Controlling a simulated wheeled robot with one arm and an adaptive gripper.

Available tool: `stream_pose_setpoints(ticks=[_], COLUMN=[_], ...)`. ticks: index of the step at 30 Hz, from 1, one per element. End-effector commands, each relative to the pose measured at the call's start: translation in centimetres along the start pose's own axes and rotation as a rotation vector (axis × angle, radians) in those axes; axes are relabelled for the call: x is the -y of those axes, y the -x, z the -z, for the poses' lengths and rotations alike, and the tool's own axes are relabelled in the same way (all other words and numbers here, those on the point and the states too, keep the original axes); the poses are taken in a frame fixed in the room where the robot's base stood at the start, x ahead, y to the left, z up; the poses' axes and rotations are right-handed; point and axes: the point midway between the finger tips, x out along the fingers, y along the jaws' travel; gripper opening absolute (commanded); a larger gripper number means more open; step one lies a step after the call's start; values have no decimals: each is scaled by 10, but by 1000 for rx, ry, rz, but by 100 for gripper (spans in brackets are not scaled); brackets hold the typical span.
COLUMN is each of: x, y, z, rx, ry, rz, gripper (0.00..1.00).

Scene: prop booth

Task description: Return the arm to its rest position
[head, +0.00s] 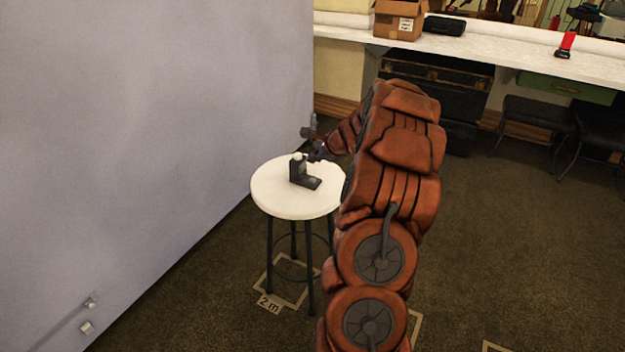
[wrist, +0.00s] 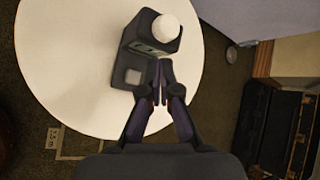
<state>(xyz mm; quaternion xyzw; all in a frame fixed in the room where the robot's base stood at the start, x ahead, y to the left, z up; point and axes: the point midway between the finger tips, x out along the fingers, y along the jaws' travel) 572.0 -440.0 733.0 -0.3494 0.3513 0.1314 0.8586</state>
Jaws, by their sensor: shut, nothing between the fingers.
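My arm (head: 400,150) is orange-brown and reaches out over the floor toward a round white stool (head: 275,200). My gripper (head: 316,153) is over the stool top, close to a small dark device (head: 305,178) with a white ball-shaped top. In the wrist view my gripper (wrist: 160,90) has its fingers together and empty. The dark device (wrist: 135,65) is just beyond and beside the fingertips, with its white ball (wrist: 168,30) at the upper right. I cannot tell whether the fingers touch the device.
A grey wall (head: 140,120) stands to the left of the stool. A white counter (head: 480,52) runs along the back, with a cardboard box (head: 398,20) on it. A dark trunk (head: 450,85) and black chairs (head: 535,112) are below. The floor at right is open.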

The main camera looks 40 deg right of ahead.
Motion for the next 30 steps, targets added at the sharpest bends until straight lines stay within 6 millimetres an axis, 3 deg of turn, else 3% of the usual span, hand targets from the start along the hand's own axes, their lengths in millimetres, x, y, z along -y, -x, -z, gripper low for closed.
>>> stream_pose_setpoints(ticks=[13, 16, 20, 24, 30], x=[0, -5, -28, -76, -163], y=[0, 0, 3, 14, 44], z=[0, -11, -52, -117, -192], rx=[0, 8, 44, 108, 200], ry=[1, 26, 138, 343, 668], rz=[-1, -14, -73, -181, -351], gripper=[0, 0, 0, 0, 0])
